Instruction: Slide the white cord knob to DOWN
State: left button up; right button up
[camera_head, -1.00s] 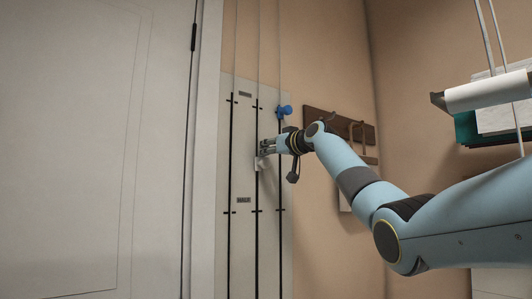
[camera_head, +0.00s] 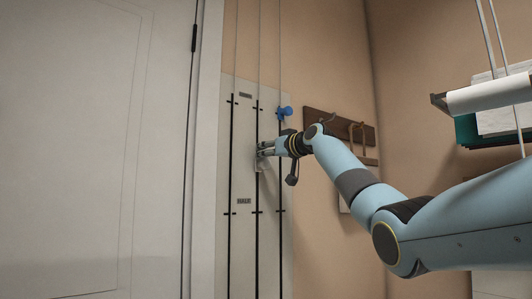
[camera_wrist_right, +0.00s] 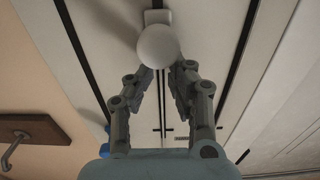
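The white cord knob (camera_wrist_right: 158,46) is a round ball in the right wrist view, on a small white mount at the middle black slot. In the head view only a pale bit (camera_head: 259,166) shows just below my right fingers. My right gripper (camera_wrist_right: 161,70) has its fingers apart, with the tips close to the knob's edge; whether they touch it I cannot tell. In the head view the right gripper (camera_head: 261,151) reaches the board (camera_head: 241,150) from the right. My left gripper is not in view.
A blue knob (camera_head: 284,113) sits on the right slot, just above my right gripper. Small plates (camera_head: 244,201) mark the board. A wooden hook rack (camera_head: 340,127) is on the wall to the right. A white door (camera_head: 90,150) stands at left.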

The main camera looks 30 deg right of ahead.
jog(key=o, duration=0.7)
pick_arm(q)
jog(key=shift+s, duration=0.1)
